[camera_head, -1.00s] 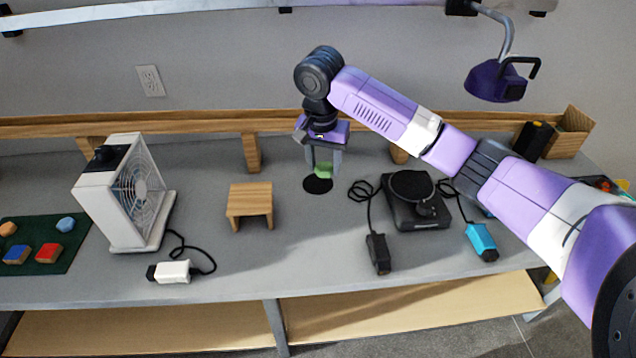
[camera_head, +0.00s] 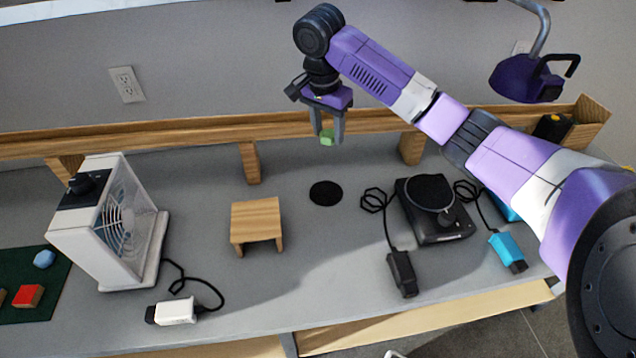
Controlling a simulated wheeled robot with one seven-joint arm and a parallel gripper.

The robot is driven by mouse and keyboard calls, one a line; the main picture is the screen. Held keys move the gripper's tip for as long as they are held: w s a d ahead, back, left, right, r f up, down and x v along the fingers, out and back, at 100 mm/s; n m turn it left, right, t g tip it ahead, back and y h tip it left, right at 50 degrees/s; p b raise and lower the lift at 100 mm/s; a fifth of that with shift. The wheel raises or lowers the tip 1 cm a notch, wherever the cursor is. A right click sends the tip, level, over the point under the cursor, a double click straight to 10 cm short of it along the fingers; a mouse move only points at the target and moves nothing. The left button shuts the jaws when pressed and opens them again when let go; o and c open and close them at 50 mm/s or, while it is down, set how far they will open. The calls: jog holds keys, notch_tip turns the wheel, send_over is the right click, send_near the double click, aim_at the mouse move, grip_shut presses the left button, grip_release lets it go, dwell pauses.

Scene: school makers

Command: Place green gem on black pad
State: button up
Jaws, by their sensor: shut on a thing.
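The green gem (camera_head: 327,137) is a small green block held between the fingertips of my gripper (camera_head: 328,134). My gripper points down and is shut on the gem, in the air. The black pad (camera_head: 325,193) is a flat round disc lying on the grey bench. It shows whole and bare, below the gem in the picture. The gem is apart from the pad; how high it is above the bench I cannot tell exactly.
A small wooden stand (camera_head: 256,221) is left of the pad. A black turntable-like device (camera_head: 434,209) with cables stands to the right. A white fan (camera_head: 112,222) is at the left, beside a dark green mat (camera_head: 40,305). A wooden ledge (camera_head: 200,137) runs behind.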

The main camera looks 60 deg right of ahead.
aim_at(327, 192)
notch_tip(327, 192, down, 20)
jog(key=shift+w, duration=0.15)
dwell(0.4)
jog(key=o, duration=1.3)
jog(key=shift+d+f, duration=0.1)
jog(key=shift+o, duration=0.2)
notch_tip(327, 192, up, 12)
jog(key=a+b, duration=0.1)
jog(key=a, duration=0.1)
jog(key=shift+d, duration=0.1)
